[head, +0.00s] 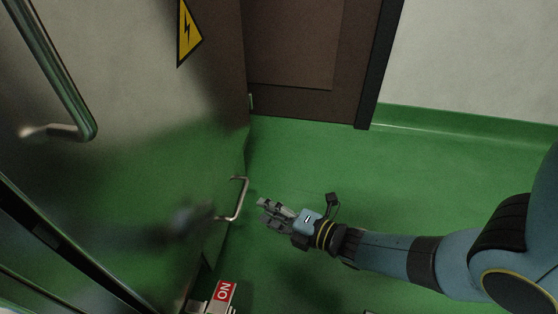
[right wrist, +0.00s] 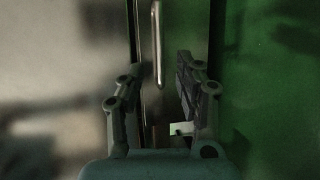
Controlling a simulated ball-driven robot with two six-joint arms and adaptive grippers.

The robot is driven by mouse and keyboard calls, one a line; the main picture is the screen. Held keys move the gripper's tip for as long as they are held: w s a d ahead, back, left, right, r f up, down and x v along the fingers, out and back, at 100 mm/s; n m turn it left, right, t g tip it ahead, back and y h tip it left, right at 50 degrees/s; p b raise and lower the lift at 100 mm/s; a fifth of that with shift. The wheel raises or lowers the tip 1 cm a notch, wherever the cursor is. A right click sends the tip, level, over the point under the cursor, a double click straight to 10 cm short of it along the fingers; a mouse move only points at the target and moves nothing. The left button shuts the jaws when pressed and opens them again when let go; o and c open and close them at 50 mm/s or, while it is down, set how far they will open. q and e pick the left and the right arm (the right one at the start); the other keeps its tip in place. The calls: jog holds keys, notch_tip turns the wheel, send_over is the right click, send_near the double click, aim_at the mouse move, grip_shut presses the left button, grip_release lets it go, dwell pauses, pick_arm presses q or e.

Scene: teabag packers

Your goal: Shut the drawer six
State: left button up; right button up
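A shiny metal front (head: 150,190) with a thin bent bar handle (head: 240,198) fills the left of the head view. No number shows on it, so I cannot tell whether it is drawer six, or how far open it is. The handle also shows in the right wrist view (right wrist: 157,45), upright, beyond my fingers. My right gripper (head: 262,211) is just right of the handle in the head view, apart from it. Its two fingers (right wrist: 156,85) stand spread with nothing between them. My left gripper is out of view.
A larger bar handle (head: 62,80) is at upper left, near a yellow electrical warning sign (head: 188,36). A brown door (head: 300,50) stands at the back. A red label with white letters (head: 225,291) is low, near the metal front. The green floor (head: 330,155) is mostly clear.

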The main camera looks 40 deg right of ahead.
jog(key=shift+v, duration=1.5)
